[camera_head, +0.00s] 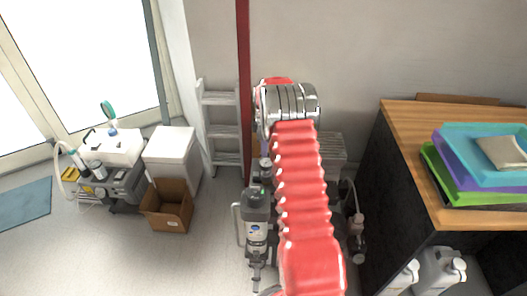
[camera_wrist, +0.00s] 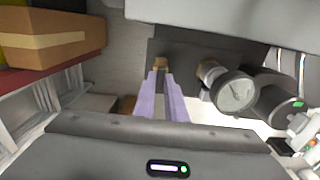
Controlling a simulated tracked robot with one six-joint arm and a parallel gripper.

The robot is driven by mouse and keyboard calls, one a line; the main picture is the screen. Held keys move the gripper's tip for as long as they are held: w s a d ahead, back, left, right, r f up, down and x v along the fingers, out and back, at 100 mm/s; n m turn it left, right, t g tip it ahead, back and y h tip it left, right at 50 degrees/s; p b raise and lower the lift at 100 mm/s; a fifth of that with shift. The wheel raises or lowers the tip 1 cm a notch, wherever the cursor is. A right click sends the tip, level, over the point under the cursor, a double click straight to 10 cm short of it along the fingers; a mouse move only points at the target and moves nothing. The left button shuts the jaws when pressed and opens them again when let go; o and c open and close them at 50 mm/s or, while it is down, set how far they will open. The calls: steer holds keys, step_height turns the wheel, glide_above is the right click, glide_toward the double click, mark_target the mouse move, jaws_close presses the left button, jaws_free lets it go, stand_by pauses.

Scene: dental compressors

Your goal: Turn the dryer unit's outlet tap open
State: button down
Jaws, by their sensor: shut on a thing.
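In the wrist view, my gripper (camera_wrist: 160,70) has its two lavender fingers close together, pointing at a dark block. The fingertips are shut on a small brass-coloured piece, which I take to be the outlet tap (camera_wrist: 161,62). Most of the tap is hidden by the fingertips, so its handle angle cannot be told. To its right, a round pressure gauge (camera_wrist: 235,92) sits on the same dark housing (camera_wrist: 190,58), apparently the dryer unit. In the head view my red arm covers the gripper and the tap.
In the wrist view, a cardboard box (camera_wrist: 50,38) lies on a red shelf at left. In the head view, a grey upright machine (camera_head: 257,218) stands left of my arm. A wooden-topped desk (camera_head: 405,120) stands at right, a white step ladder (camera_head: 220,130) behind.

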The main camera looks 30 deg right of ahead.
steer(key=shift+w+r, duration=0.1)
steer(key=shift+w, duration=0.05)
stand_by(0.3)
steer(key=c, duration=2.2)
jaws_free()
steer(key=o, duration=0.4)
step_height(320, 180, up, 14)
steer(key=shift+f, duration=0.2)
